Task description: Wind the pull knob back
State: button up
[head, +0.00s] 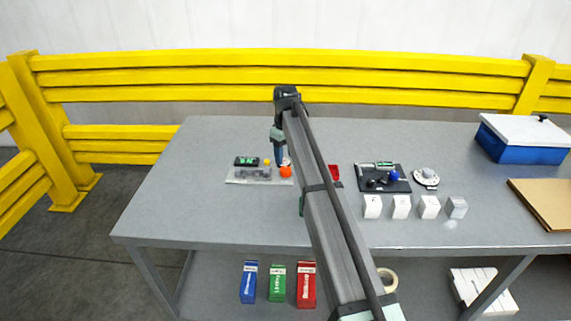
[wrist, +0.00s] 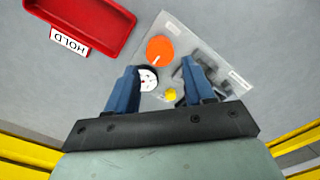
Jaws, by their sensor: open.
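A light grey plate (head: 233,180) lies on the table under my gripper and also shows in the wrist view (wrist: 176,27). It bears an orange round knob (wrist: 160,49) with a white line, a small yellow knob (wrist: 171,95), a white dial (wrist: 148,78) and a dark grey mechanism. I cannot tell which is the pull knob; the plate's labels are too small to read. The orange knob also shows in the head view (head: 286,172). My gripper (wrist: 160,67) is open above the plate, with nothing seen between its blue fingers. The left finger partly hides the white dial.
A red tray (wrist: 85,22) marked HOLD lies beside the plate. Further right are a black panel (head: 372,170) with a blue knob, a round white dial unit (head: 426,177), several white blocks (head: 401,206) and a blue box (head: 520,142). The table's left end is clear.

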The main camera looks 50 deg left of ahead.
aim_at(286, 169)
notch_tip(286, 169, up, 8)
jog(key=shift+r, duration=0.15)
dwell(0.7)
